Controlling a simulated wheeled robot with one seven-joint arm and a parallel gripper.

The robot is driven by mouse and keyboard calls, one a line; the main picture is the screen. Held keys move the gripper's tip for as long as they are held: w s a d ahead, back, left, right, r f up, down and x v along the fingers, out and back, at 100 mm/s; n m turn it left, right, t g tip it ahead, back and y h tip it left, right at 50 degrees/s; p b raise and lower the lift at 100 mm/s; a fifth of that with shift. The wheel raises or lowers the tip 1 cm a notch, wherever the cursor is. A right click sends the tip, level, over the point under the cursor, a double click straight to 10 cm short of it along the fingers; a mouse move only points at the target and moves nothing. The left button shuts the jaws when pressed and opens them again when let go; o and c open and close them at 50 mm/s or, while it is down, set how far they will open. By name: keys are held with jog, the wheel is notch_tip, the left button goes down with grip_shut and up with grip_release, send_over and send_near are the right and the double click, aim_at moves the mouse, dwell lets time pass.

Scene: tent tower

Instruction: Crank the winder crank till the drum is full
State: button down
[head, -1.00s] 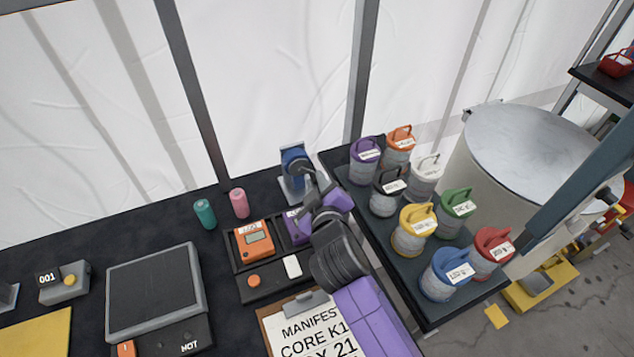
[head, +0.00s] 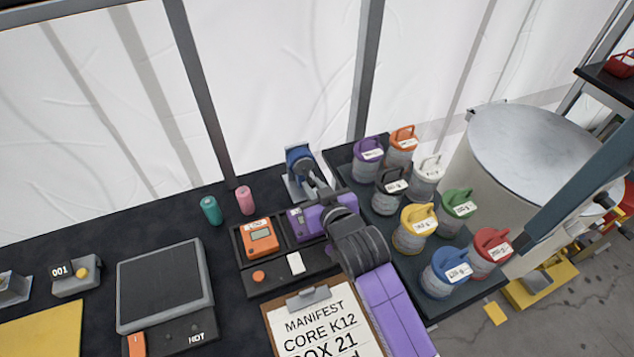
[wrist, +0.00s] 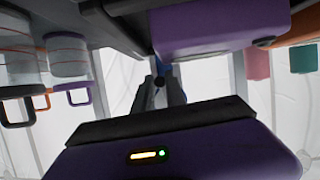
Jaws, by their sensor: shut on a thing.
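The winder (head: 298,158) stands at the back of the black table by the tent wall, a blue round drum on a grey stand. My gripper (head: 314,181) reaches it from the front right. Its dark fingers are shut at the winder's crank, which they mostly hide. In the wrist view the two fingers of my gripper (wrist: 161,92) point at the winder, and only a small patch of its blue (wrist: 160,68) shows between them. I cannot tell how full the drum is.
A tray (head: 250,289) with an orange meter (head: 260,237) and a purple device (head: 303,224) lies close under my wrist. Teal (head: 210,210) and pink (head: 245,200) cylinders stand left of the winder. Several lidded jars (head: 413,228) stand to the right. A clipboard (head: 320,325) lies in front.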

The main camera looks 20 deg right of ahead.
jog(key=m+y, duration=0.1)
jog(key=a+m+y, duration=0.1)
jog(key=m, duration=0.1)
jog(key=shift+a, duration=0.1)
jog(key=shift+a+r+m+y+b, duration=0.1)
jog(key=shift+a+m+y+b, duration=0.25)
jog(key=shift+m+y+b, duration=0.5)
jog(key=c, duration=1.4)
grip_release()
jog(key=shift+o, duration=0.2)
jog(key=shift+s, duration=0.1)
jog(key=shift+v, duration=3.85)
jog(key=shift+a, duration=0.15)
